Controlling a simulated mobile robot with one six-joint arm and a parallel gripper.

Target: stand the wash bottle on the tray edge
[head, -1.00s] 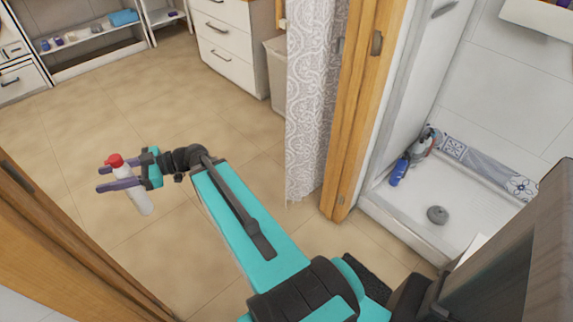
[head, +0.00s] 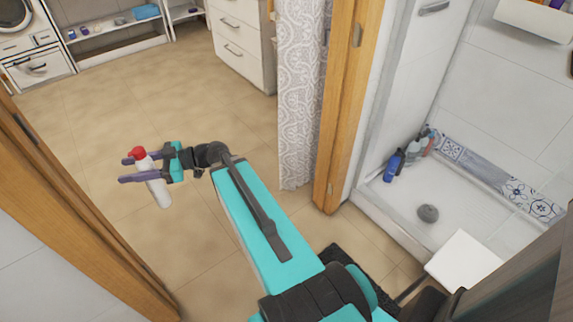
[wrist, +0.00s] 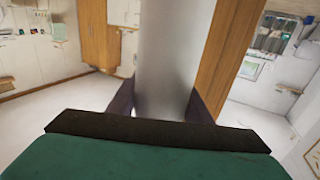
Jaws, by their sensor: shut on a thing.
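The wash bottle (head: 159,190) is white with a red top and hangs slightly tilted in my gripper (head: 130,170). The purple fingers are shut on it just below the red top, well above the tiled floor. In the wrist view the bottle (wrist: 166,60) is a blurred pale cylinder filling the middle between the fingers. I cannot make out a tray or its edge for certain; a shower floor with a raised rim (head: 400,228) lies at the right.
A wooden door frame (head: 345,110) and a patterned curtain (head: 303,90) stand right of my arm. Another wooden frame (head: 75,215) is at the left. Several bottles, one blue (head: 393,166), stand in the shower corner. The tiled floor (head: 130,95) ahead is open.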

